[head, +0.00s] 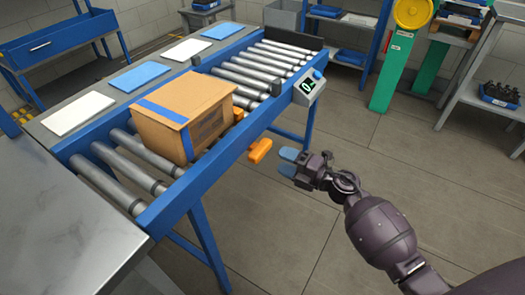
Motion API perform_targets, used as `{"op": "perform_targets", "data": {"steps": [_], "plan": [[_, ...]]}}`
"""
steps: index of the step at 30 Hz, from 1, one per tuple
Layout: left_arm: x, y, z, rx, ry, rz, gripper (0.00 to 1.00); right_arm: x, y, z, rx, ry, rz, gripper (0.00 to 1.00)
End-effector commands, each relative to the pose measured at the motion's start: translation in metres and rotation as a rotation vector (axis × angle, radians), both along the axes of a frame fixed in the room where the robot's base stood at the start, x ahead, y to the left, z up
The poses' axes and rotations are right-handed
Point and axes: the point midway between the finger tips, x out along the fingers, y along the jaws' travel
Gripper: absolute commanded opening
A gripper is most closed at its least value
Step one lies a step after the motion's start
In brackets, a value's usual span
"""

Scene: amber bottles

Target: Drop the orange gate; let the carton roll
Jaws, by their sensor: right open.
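The carton (190,112), a brown cardboard box with a blue tape strip, sits on the metal rollers of the blue conveyor (185,187). An orange block-like handle (260,150) sticks out from the near right side of the conveyor, just right of the carton. A smaller orange piece (238,114) shows behind the carton's right edge; the rest of the gate is hidden or cannot be made out. My right gripper (287,161), with blue fingertips, is open and empty, just right of the orange handle and apart from it. My left gripper is out of view.
A small display box (308,87) is mounted on the conveyor's right rail. White and blue sheets lie on the grey ledge along the left. A metal table (50,225) fills the lower left. Floor right of the conveyor is clear.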

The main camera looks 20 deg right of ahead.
Motion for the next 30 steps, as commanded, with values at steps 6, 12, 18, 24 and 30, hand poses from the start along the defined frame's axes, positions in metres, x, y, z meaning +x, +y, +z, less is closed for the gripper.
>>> {"op": "perform_targets", "data": {"steps": [6,12,18,24,30], "plan": [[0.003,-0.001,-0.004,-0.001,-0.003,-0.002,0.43,0.03,0.024,-0.002,0.003,0.003,0.0,0.55],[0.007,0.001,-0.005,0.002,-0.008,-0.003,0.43,0.049,0.039,-0.002,0.003,0.002,-0.001,0.55],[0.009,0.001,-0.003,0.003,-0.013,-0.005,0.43,0.057,0.045,-0.001,0.002,0.002,-0.001,0.55],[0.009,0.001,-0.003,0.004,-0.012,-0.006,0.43,0.058,0.045,0.0,0.002,0.001,-0.002,0.55],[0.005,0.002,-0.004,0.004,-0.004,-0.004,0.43,0.057,0.045,0.0,0.002,0.001,-0.001,0.35]]}}
